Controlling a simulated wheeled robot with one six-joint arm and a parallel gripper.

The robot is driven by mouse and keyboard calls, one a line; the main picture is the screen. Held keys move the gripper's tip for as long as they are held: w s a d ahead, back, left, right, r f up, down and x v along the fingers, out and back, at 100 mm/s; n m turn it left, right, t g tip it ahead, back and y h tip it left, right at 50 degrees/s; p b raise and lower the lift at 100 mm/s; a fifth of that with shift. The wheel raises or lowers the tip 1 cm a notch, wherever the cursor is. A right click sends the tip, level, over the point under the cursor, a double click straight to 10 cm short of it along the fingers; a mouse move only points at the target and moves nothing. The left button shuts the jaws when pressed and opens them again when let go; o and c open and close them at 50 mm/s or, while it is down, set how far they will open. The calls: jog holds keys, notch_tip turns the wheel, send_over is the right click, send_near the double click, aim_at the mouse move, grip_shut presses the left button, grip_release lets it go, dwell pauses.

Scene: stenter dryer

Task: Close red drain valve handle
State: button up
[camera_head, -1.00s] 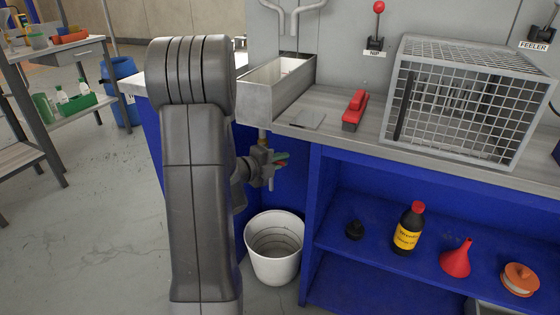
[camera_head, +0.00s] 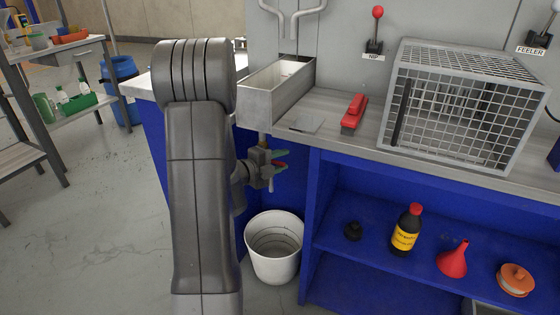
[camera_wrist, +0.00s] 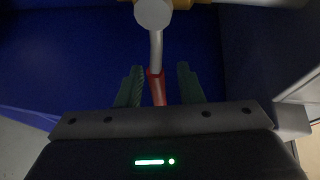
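The red drain valve handle (camera_wrist: 158,90) shows in the wrist view, running down from a grey stem (camera_wrist: 156,45) with a round end. My gripper (camera_wrist: 160,84) is open. Its two green fingers stand on either side of the red handle, with a gap on each side. In the head view my gripper (camera_head: 279,161) is under the metal trough, in front of the blue cabinet. A little red shows by the fingers there, and the valve is mostly hidden by my gripper and arm.
A white bucket (camera_head: 273,248) stands on the floor below my gripper. The metal trough (camera_head: 275,88) is above it. A blue shelf (camera_head: 380,242) to the right holds a dark bottle (camera_head: 406,232) and a red funnel (camera_head: 453,260).

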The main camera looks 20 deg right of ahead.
jog(key=p+v, duration=0.3)
jog(key=v, duration=1)
jog(key=shift+a, duration=0.35)
jog(key=shift+s+d, duration=0.1)
jog(key=b+x, duration=0.3)
jog(key=x, duration=1)
jog(key=shift+d, duration=0.3)
